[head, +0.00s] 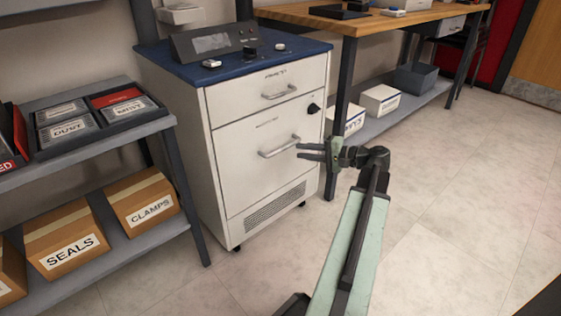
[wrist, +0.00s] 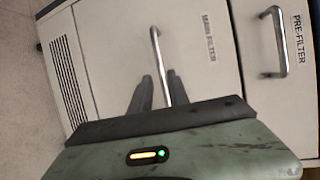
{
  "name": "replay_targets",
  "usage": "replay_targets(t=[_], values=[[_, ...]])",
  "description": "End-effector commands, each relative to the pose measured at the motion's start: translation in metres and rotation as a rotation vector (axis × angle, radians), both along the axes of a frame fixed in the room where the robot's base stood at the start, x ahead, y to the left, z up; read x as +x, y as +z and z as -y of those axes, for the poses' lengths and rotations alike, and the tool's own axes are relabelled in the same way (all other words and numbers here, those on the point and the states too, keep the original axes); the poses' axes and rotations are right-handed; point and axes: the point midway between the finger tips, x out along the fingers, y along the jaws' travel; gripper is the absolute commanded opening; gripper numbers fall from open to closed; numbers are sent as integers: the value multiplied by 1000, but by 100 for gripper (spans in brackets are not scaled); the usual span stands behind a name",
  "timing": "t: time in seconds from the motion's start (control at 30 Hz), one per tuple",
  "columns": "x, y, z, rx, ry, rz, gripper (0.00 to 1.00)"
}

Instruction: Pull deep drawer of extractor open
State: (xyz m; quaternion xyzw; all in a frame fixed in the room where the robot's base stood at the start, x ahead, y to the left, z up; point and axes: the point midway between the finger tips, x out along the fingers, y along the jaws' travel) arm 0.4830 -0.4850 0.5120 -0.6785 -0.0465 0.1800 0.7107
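The extractor (head: 220,140) is a white cabinet with a blue top. Its deep drawer (head: 240,165) is the large lower front, flush with the cabinet and shut. The drawer's bar handle (head: 279,147) also shows in the wrist view (wrist: 156,55), beside the label "MAIN FILTER". My gripper (head: 298,151) is in front of the handle's right end in the head view. In the wrist view its two dark fingers (wrist: 159,76) are apart, with the bar showing in the gap between them. I cannot tell whether the fingers touch the bar.
A shallower drawer with its own handle (head: 279,91) is above, labelled "PRE-FILTER" in the wrist view. A shelf with boxes (head: 145,203) stands left, a workbench (head: 385,20) right. The floor (head: 440,215) in front is clear.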

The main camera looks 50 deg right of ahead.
Motion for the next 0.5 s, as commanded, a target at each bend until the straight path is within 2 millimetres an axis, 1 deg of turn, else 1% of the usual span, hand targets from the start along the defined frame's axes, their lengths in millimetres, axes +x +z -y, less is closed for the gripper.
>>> replay_targets(t=[0.07, 0.17, 0.4, 0.5], values=[[1, 2, 0, 0, 0, 1, 22], [9, 0, -3, 0, 1, 0, 22], [50, -10, -18, 0, 3, -2, 22], [63, -12, -22, 0, 2, -2, 22]])
